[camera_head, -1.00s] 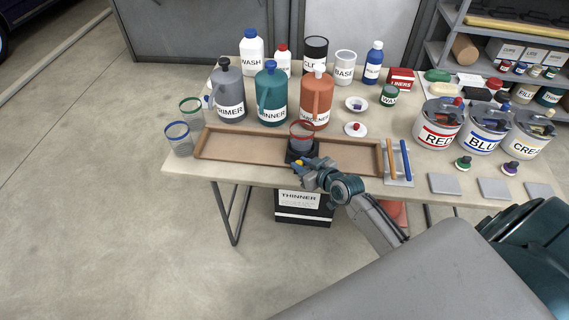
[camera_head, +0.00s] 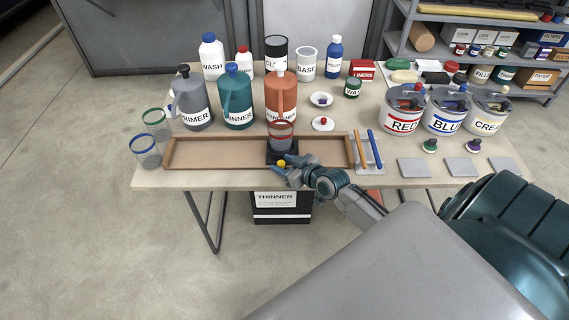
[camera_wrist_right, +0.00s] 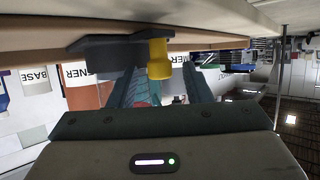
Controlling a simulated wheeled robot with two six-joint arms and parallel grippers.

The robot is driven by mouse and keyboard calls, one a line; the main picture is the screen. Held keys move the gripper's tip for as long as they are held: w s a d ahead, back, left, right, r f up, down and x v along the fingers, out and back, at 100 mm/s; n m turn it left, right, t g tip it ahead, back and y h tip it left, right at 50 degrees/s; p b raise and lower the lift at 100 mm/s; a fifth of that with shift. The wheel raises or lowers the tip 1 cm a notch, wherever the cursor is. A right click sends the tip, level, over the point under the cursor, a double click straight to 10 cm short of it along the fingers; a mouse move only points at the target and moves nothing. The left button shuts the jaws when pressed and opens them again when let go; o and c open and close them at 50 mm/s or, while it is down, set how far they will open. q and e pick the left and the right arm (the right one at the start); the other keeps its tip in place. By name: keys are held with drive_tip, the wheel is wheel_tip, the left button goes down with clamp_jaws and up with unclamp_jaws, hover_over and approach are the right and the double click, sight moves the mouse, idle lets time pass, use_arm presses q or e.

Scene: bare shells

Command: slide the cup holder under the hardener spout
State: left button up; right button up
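The cup holder (camera_head: 272,157) is a dark block in the shallow wooden tray, with a yellow knob (camera_head: 281,164) on its front. A clear cup with a red rim (camera_head: 281,132) stands on it. The orange hardener jug (camera_head: 281,97) is directly behind, and the cup covers part of its label. My right gripper (camera_head: 284,170) is at the knob. In the right wrist view the yellow knob (camera_wrist_right: 159,58) lies between the two finger outlines, below the dark holder (camera_wrist_right: 105,45); whether both fingers touch it is unclear. My left gripper is out of view.
The wooden tray (camera_head: 210,168) runs along the table front. Primer (camera_head: 192,103) and thinner (camera_head: 236,100) jugs stand left of the hardener. Two empty cups (camera_head: 146,153) are at the left end. Two sticks (camera_head: 369,150) lie right of the tray; paint cans (camera_head: 404,110) stand beyond.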

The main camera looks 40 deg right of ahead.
drive_tip(key=p+v, duration=0.1)
drive_tip(key=v, duration=0.9)
drive_tip(key=shift+s+r, duration=0.15)
drive_tip(key=shift+s, duration=0.25)
